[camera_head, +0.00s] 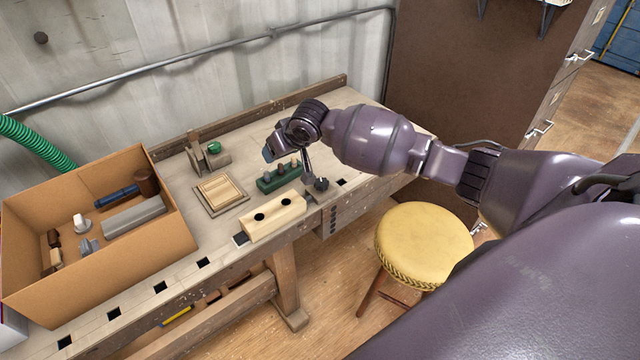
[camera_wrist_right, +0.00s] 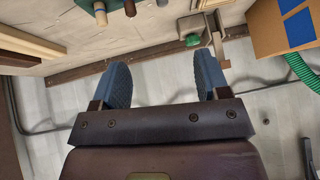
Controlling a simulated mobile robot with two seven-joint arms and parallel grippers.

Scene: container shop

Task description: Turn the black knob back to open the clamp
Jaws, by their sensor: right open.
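The black knob (camera_head: 321,184) sits at the right end of the clamp, by the front edge of the workbench. A pale wooden block with two dark holes (camera_head: 272,216) lies at the bench edge, its right end close to the knob. A dark stop (camera_head: 241,239) is at its left end. I cannot tell how tightly the block is held. My right gripper (camera_wrist_right: 162,72) is open and empty, with two blue fingers apart. In the head view it is above the bench, behind the knob, with one blue fingertip visible. My left gripper is out of view.
A green tool rack (camera_head: 280,177) stands behind the block. A wooden frame (camera_head: 221,194) and a green-topped piece (camera_head: 213,147) lie further left. A cardboard box (camera_head: 160,249) of tools fills the left end. A yellow stool (camera_head: 423,246) stands in front of the bench.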

